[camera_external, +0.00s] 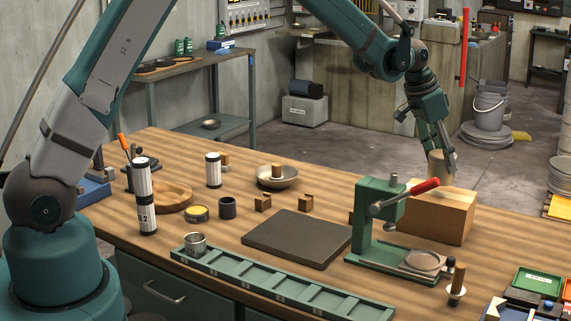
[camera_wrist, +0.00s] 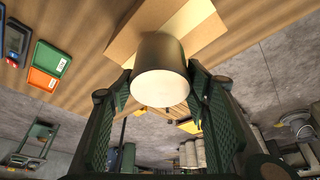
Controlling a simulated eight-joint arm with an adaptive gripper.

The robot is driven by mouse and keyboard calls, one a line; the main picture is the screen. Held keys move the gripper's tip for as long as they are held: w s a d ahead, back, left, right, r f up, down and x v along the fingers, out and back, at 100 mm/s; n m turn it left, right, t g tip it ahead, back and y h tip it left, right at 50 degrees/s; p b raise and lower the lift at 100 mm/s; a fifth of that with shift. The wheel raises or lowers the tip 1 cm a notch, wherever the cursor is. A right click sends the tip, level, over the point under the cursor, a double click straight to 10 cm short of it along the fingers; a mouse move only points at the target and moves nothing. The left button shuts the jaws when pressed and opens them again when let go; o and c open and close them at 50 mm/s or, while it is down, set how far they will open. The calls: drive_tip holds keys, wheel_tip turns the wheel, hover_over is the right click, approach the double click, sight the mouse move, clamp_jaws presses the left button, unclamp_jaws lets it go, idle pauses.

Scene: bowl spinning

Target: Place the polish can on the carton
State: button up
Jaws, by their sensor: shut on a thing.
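The carton (camera_external: 425,217) is a plain brown box at the right rear of the workbench. It also shows at the top of the wrist view (camera_wrist: 124,42). A tan can (camera_external: 446,161), which I take as the polish can, is in my gripper (camera_external: 436,150) at the carton's far side, level with its top. In the wrist view the can (camera_wrist: 160,82) has a pale round end facing the camera, with a finger on each side. The carton lies behind it. Whether the can touches the carton is hidden.
A green press (camera_external: 377,215) with a red lever stands close in front of the carton on its left. Green and orange trays (camera_external: 538,282) lie at the bench's right corner. A dark flat plate (camera_external: 297,238) lies mid-bench. Small tins and a bowl (camera_external: 277,178) stand farther left.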

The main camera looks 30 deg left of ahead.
sight(441, 169)
drive_tip(key=shift+f, duration=1.7)
drive_tip(key=shift+f, duration=0.1)
drive_tip(key=o, duration=1.1)
drive_tip(key=shift+c, duration=0.2)
drive_tip(key=v, duration=1.2)
